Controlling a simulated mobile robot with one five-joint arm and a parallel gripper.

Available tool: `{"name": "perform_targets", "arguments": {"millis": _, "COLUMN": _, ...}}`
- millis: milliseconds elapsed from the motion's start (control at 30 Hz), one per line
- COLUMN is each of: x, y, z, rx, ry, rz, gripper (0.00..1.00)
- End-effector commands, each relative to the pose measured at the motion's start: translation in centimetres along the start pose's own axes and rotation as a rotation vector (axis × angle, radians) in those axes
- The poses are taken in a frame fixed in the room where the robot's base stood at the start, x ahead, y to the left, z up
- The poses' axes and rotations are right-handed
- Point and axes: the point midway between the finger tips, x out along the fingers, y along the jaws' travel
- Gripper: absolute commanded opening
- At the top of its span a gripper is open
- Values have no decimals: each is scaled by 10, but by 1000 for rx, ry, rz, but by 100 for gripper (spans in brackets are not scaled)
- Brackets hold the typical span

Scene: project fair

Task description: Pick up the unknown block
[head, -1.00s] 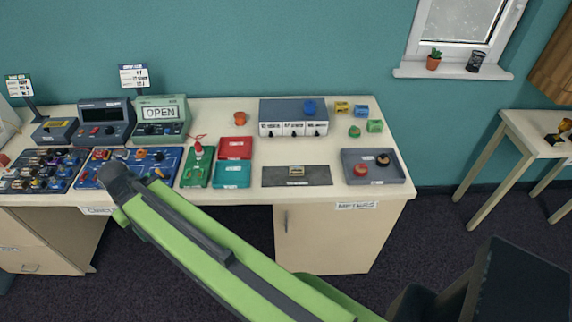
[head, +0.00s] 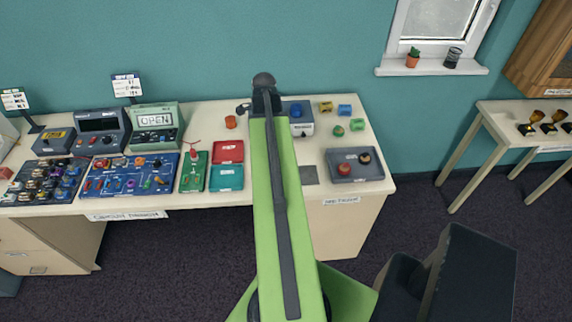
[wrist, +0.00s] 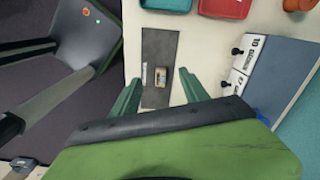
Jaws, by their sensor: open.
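A small yellowish-grey block (wrist: 160,77) lies on a dark grey mat (wrist: 160,45), with a white label strip beside it; I take it to be the unknown block, though I cannot read the label. In the head view my arm hides the block and most of the mat (head: 309,175). My gripper (wrist: 161,80) is open and empty. In the wrist view its two green fingers point toward the mat, one on each side of it, and the block appears between them. I cannot tell the height of the fingers above it.
A grey tray (head: 372,176) with two round pieces sits to the right. Small coloured blocks (head: 345,110) lie behind that tray.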

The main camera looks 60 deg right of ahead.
Motion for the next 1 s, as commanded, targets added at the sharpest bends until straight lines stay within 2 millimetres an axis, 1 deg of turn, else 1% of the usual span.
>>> {"name": "perform_targets", "arguments": {"millis": 33, "x": -12, "y": 4, "z": -28, "rx": 107, "ry": -1, "rz": 0, "gripper": 53}}
{"name": "perform_targets", "arguments": {"millis": 100, "x": -16, "y": 11, "z": -54, "rx": 221, "ry": -1, "rz": 0, "gripper": 53}}
{"name": "perform_targets", "arguments": {"millis": 200, "x": -17, "y": 16, "z": -71, "rx": 303, "ry": -1, "rz": 0, "gripper": 53}}
{"name": "perform_targets", "arguments": {"millis": 367, "x": -12, "y": 18, "z": -74, "rx": 319, "ry": 0, "rz": 0, "gripper": 53}}
{"name": "perform_targets", "arguments": {"millis": 467, "x": -2, "y": 17, "z": -74, "rx": 317, "ry": 0, "rz": 0, "gripper": 53}}
{"name": "perform_targets", "arguments": {"millis": 567, "x": 17, "y": 18, "z": -74, "rx": 316, "ry": 0, "rz": 0, "gripper": 53}}
{"name": "perform_targets", "arguments": {"millis": 700, "x": 48, "y": 18, "z": -74, "rx": 315, "ry": 0, "rz": 0, "gripper": 53}}
{"name": "perform_targets", "arguments": {"millis": 900, "x": 89, "y": 18, "z": -74, "rx": 315, "ry": 0, "rz": 0, "gripper": 53}}
{"name": "perform_targets", "arguments": {"millis": 1000, "x": 106, "y": 18, "z": -74, "rx": 315, "ry": 0, "rz": 0, "gripper": 53}}
